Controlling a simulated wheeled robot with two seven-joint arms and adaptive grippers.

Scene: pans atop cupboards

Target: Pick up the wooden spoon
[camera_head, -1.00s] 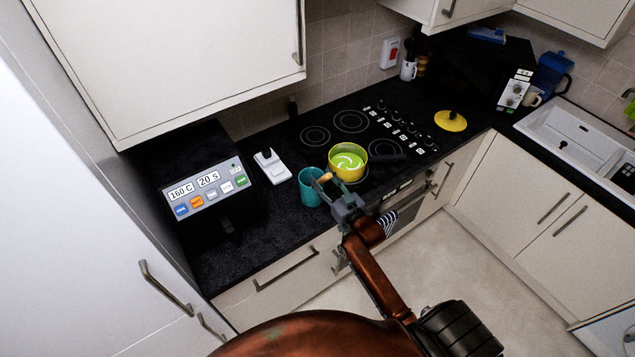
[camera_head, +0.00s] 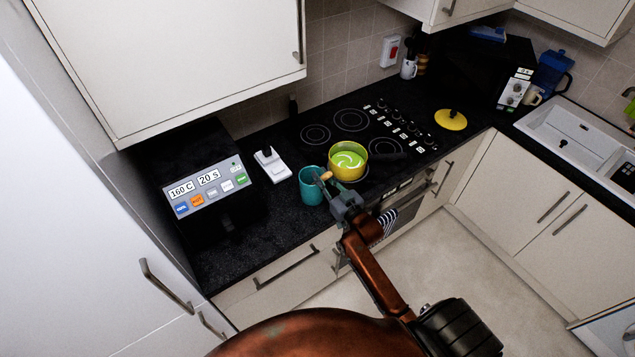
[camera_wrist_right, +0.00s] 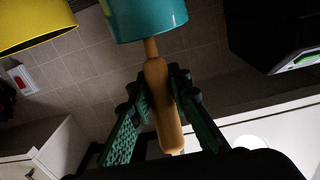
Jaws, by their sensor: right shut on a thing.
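The wooden spoon (camera_head: 326,176) shows as a short piece of pale handle beside the teal pot (camera_head: 309,190) on the black worktop. In the right wrist view, the spoon's handle (camera_wrist_right: 162,100) lies between the two green fingers of my right gripper (camera_wrist_right: 160,92), which is shut on it. The handle's far end meets the rim area of the teal pot (camera_wrist_right: 148,18), and the rest of the spoon is hidden there. In the head view, my right gripper (camera_head: 325,184) is close to the pot's right side. My left gripper is not in view.
A yellow pan (camera_head: 347,173) with green contents stands on the hob (camera_head: 351,121), just right of the teal pot. A control-panel appliance (camera_head: 205,188) and a white device (camera_head: 271,165) stand to the left. A yellow lid (camera_head: 451,120) lies to the right. Cupboards (camera_head: 170,60) hang above.

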